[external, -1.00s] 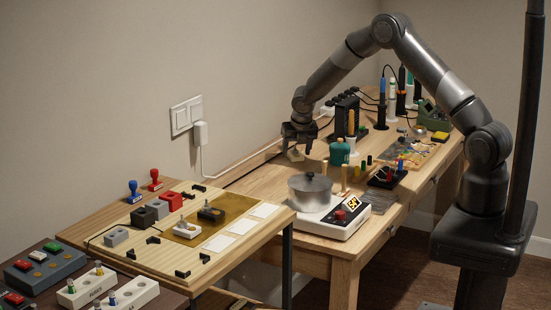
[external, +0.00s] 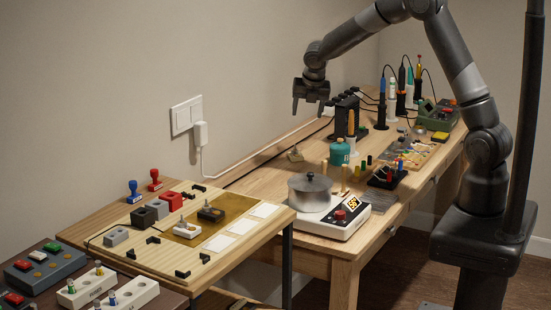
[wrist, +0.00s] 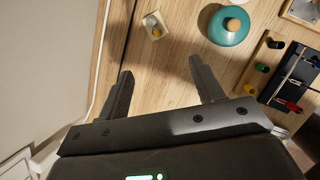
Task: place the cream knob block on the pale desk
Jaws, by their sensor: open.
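The small cream knob block (external: 295,155) rests on the pale desk (external: 262,183), toward its back edge by the wall. In the wrist view the cream block (wrist: 155,26) lies on the wood grain, a yellowish part showing on it, with a cable to its left. My gripper (external: 309,112) is open and empty, raised well above the desk and the block. In the wrist view the two fingers of my gripper (wrist: 160,70) are spread apart with only desk between them, and the block lies beyond the fingertips, untouched.
A teal round container (external: 339,153) stands right of the block. A metal pot (external: 310,190) sits on a white device (external: 335,222) at the desk's near end. A black rack (external: 347,113) stands behind. Some bare desk lies left of the pot.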

